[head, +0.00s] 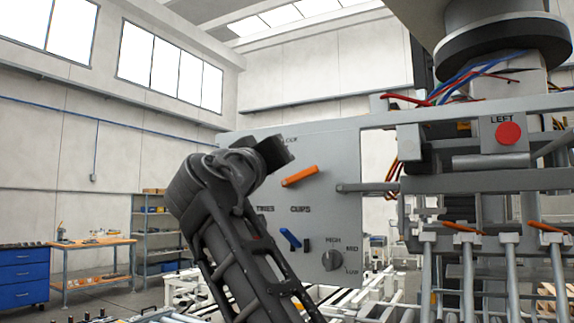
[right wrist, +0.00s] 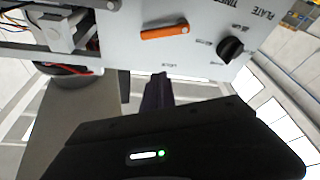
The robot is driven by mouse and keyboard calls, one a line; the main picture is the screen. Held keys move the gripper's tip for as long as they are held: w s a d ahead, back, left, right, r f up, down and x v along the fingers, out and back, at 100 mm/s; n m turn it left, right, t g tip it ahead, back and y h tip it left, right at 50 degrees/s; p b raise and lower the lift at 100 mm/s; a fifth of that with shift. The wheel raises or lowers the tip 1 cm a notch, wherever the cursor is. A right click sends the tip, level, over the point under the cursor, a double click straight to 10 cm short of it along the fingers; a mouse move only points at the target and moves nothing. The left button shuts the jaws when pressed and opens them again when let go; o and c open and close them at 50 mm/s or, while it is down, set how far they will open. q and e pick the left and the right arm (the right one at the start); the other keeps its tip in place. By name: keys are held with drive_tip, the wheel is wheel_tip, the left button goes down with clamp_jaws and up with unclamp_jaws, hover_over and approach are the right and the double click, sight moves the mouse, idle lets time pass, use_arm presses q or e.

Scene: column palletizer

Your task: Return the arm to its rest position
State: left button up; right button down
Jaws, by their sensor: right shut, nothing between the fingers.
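My right gripper (head: 272,153) is raised in front of the upper left part of a grey control panel (head: 343,160), and its arm comes up from the bottom middle. It hides part of the panel and its lettering. In the right wrist view the dark fingers (right wrist: 158,92) are shut with nothing between them, below the panel's edge in the picture. The right wrist view also shows the orange lever (right wrist: 165,32) and a black knob (right wrist: 230,49). My left gripper is not in view.
Right of the panel is a metal frame with a red button (head: 508,133) under the word LEFT, wires and orange-topped clamps (head: 463,227). A workbench (head: 92,262), blue drawers (head: 22,275) and a shelf (head: 160,235) stand far left. The air left of the arm looks clear.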

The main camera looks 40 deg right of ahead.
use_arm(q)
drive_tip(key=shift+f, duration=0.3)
use_arm(e)
drive_tip(key=shift+s+a+f, duration=0.15)
drive_tip(key=shift+s+a, duration=0.25)
drive_tip(key=shift+a, duration=0.15)
